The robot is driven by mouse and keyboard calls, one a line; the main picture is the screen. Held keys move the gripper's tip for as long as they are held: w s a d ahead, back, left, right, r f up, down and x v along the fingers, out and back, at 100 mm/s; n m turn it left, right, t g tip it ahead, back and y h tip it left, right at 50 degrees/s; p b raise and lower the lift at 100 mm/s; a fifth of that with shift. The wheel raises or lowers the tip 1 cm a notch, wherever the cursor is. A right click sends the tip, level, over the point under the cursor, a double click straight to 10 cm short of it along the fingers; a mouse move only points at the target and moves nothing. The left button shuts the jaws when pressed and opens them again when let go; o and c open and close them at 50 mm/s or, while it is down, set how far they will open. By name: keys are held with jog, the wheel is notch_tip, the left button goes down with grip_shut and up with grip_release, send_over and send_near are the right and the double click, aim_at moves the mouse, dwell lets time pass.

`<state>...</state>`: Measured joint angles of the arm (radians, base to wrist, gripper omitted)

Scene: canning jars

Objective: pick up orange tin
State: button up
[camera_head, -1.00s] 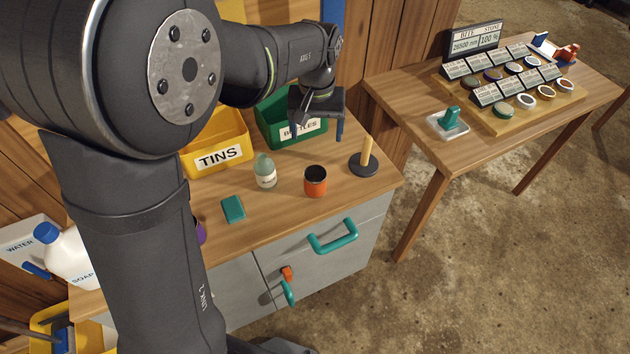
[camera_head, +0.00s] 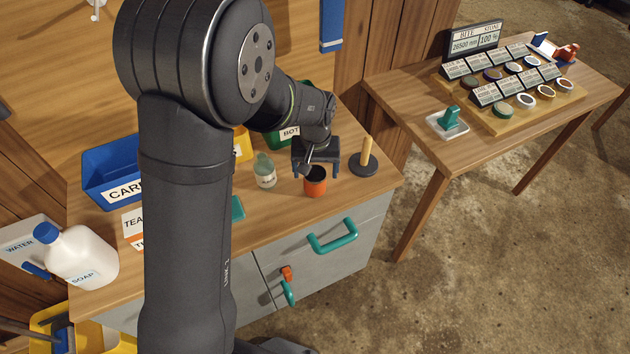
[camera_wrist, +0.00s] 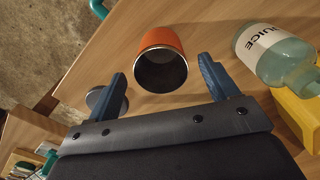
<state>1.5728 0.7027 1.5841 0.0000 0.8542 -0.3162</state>
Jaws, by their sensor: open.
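The orange tin (camera_head: 315,187) stands upright on the wooden cabinet top, near its front edge. It is open at the top and looks dark inside. My gripper (camera_head: 330,172) is open and empty, above and just behind the tin in the head view. In the wrist view the tin (camera_wrist: 162,60) shows beyond the fingertips, roughly between the two blue fingers of my gripper (camera_wrist: 163,72). I see no contact between the fingers and the tin.
A glass juice bottle (camera_wrist: 277,52) stands beside the tin; it also shows in the head view (camera_head: 265,172). A dark-based post (camera_head: 366,158) stands right of the tin. The green bottles bin (camera_head: 285,138) is behind. A white soap jug (camera_head: 85,258) is at left.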

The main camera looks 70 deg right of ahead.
aim_at(315, 174)
notch_tip(315, 174, down, 4)
jog(key=shift+a+f, duration=0.1)
jog(key=shift+a, duration=0.05)
jog(key=c, duration=1.1)
jog(key=shift+o, duration=0.2)
